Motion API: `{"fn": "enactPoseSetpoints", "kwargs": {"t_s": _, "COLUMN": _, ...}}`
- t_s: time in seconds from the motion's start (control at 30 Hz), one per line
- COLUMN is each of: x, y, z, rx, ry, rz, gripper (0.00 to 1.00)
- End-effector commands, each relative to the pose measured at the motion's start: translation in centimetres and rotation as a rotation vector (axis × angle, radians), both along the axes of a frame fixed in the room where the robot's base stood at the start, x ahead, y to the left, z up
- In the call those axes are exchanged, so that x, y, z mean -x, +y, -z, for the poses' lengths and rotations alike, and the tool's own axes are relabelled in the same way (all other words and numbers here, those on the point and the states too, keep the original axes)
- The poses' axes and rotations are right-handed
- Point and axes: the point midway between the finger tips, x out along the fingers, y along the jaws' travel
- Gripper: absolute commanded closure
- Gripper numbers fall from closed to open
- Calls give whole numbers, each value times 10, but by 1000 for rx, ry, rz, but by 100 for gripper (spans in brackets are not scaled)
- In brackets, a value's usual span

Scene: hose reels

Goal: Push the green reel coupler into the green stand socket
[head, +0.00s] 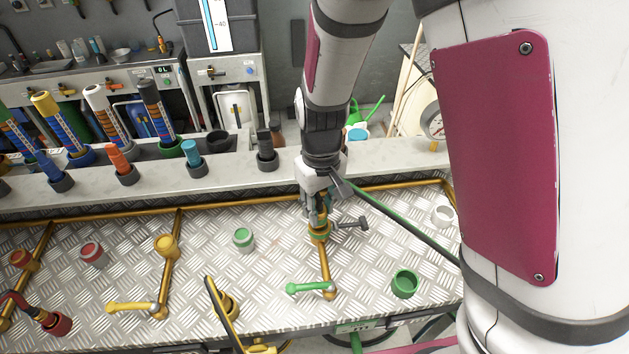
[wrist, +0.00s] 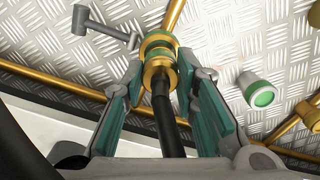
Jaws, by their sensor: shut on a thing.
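My gripper (head: 318,212) points down at the bench and is shut on the green reel coupler, a brass piece (wrist: 160,75) between its teal-padded fingers in the wrist view. A black hose (wrist: 168,120) runs back from the coupler between the fingers; in the head view a dark green hose (head: 400,222) slants down right from the gripper. The green stand socket (head: 319,237), brass with a green band, is directly under the fingertips. In the wrist view the socket (wrist: 157,42) lies straight beyond the coupler, in line with it. I cannot tell how deep the coupler sits.
A grey side lever (head: 350,222) sticks out right of the socket. A green-handled valve (head: 310,287) is on the pipe in front. A green cup (head: 243,240) stands left and a green ring (head: 405,283) right. Several coloured nozzles stand on the back ledge (head: 230,172).

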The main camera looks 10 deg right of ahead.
Motion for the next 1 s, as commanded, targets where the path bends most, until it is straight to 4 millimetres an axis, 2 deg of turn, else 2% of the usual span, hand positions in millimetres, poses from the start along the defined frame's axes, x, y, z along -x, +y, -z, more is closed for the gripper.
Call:
{"fn": "enactPoseSetpoints", "kwargs": {"t_s": 0.17, "x": 0, "y": 0, "z": 0, "rx": -1, "ry": -3, "rz": 0, "gripper": 100}}
{"fn": "enactPoseSetpoints", "kwargs": {"t_s": 0.2, "x": 0, "y": 0, "z": 0, "rx": -1, "ry": -2, "rz": 0, "gripper": 67}}
{"fn": "enactPoseSetpoints", "kwargs": {"t_s": 0.27, "x": 0, "y": 0, "z": 0, "rx": -1, "ry": -2, "rz": 0, "gripper": 53}}
{"fn": "enactPoseSetpoints", "kwargs": {"t_s": 0.67, "x": 0, "y": 0, "z": -5, "rx": -2, "ry": -2, "rz": 1, "gripper": 53}}
{"fn": "enactPoseSetpoints", "kwargs": {"t_s": 0.77, "x": -1, "y": 1, "z": -17, "rx": -3, "ry": -5, "rz": 0, "gripper": 53}}
{"fn": "enactPoseSetpoints", "kwargs": {"t_s": 1.0, "x": -1, "y": 1, "z": -66, "rx": -4, "ry": -7, "rz": 1, "gripper": 53}}
